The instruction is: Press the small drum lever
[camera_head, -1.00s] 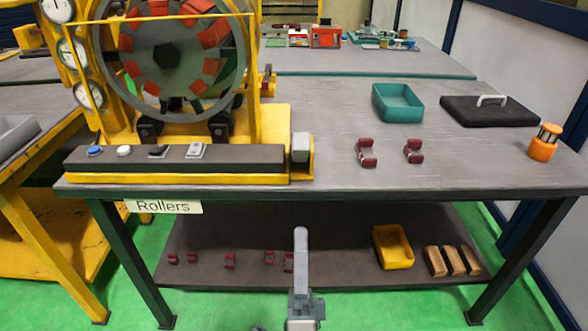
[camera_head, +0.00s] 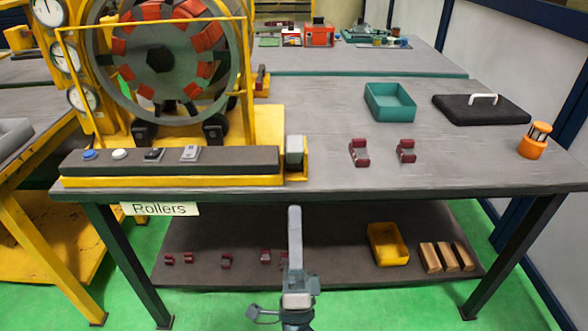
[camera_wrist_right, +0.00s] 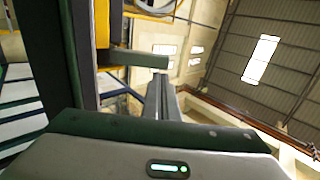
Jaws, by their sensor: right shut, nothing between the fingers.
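The drum machine (camera_head: 165,60) stands at the back left, with a large wheel holding red blocks. Its dark control panel (camera_head: 225,163) has a blue button (camera_head: 89,155), a white button (camera_head: 120,154) and two small switches, one dark (camera_head: 153,155) and one grey (camera_head: 190,154). A grey block-like lever (camera_head: 295,148) sits in a yellow bracket at the panel's right end. My right gripper (camera_head: 294,212) is shut and empty, pointing up in front of the table edge, below and apart from that lever. Its closed fingers show in the right wrist view (camera_wrist_right: 162,92).
The table's front edge (camera_head: 400,190) lies between my right gripper and the tabletop. On top are a teal tray (camera_head: 390,117), two dark red parts (camera_head: 359,153), a black case (camera_head: 480,112) and an orange lamp-like item (camera_head: 534,147). The lower shelf carries a yellow bin (camera_head: 388,259) and wooden blocks.

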